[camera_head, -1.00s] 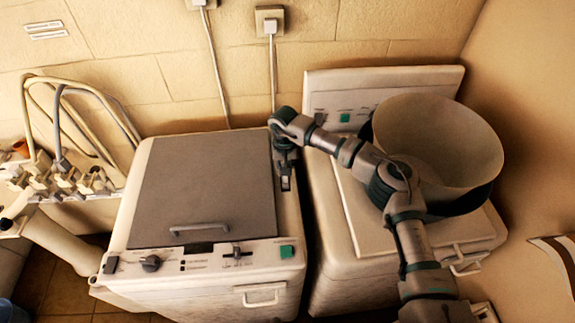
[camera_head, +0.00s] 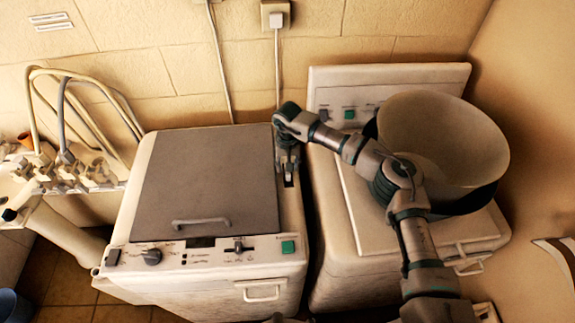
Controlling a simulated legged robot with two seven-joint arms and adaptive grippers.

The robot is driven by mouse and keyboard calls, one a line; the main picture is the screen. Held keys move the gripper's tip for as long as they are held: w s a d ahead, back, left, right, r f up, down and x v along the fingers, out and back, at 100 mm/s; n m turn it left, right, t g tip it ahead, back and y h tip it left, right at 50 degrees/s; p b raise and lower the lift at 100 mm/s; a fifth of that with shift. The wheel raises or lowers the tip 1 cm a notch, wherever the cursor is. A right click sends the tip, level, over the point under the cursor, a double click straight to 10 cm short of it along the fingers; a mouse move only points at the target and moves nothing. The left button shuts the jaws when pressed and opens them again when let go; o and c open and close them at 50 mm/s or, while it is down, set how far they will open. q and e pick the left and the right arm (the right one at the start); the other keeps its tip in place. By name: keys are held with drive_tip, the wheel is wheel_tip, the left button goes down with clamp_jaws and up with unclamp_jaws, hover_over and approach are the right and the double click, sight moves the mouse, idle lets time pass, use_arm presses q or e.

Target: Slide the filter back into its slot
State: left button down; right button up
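The washing machine on the left (camera_head: 290,225) has a grey lid (camera_head: 205,185) that is shut. A small dark slot (camera_head: 289,181) shows in the white strip right of the lid. My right gripper (camera_head: 288,168) points down over this strip, just behind the visible part of the slot. Its fingers are small and dark, and I cannot tell whether they are open or shut. I cannot make out the filter; it may be hidden at the fingers or in the slot. My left gripper is not in view.
A second white machine (camera_head: 345,285) stands on the right, with a large round tub (camera_head: 440,140) on it. My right arm passes over this machine. Taps and hoses (camera_head: 80,170) are at the left. A narrow gap separates the machines.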

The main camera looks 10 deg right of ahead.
wheel_tip(320, 180, up, 12)
drive_tip(key=shift+f, duration=0.2)
drive_tip(key=shift+f, duration=0.1)
